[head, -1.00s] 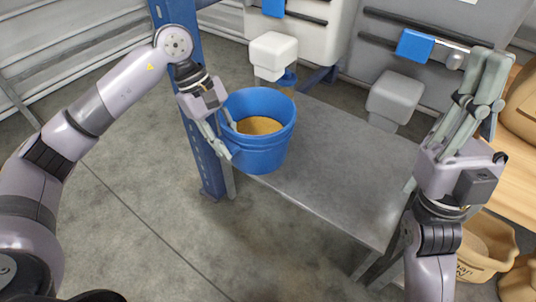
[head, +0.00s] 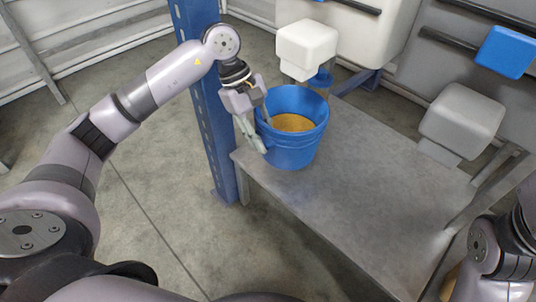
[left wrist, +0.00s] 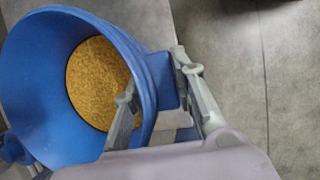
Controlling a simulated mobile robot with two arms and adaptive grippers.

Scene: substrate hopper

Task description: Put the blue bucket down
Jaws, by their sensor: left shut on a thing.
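The blue bucket (head: 295,151) is upright at the left end of the grey metal table (head: 350,205). It holds yellow-brown grains (head: 293,123). Its base meets the tabletop in the picture, but I cannot tell if it touches or hovers slightly. My left gripper (head: 256,138) is shut on the bucket's left side at the wall and rim. In the left wrist view the bucket (left wrist: 45,130) fills the left side, with one finger inside its wall and the other outside. My right gripper is out of view; only part of my right arm shows at the lower right.
A blue post (head: 208,110) stands just left of the table. A grey block (head: 461,117) stands at the right. The table's middle and front are clear.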

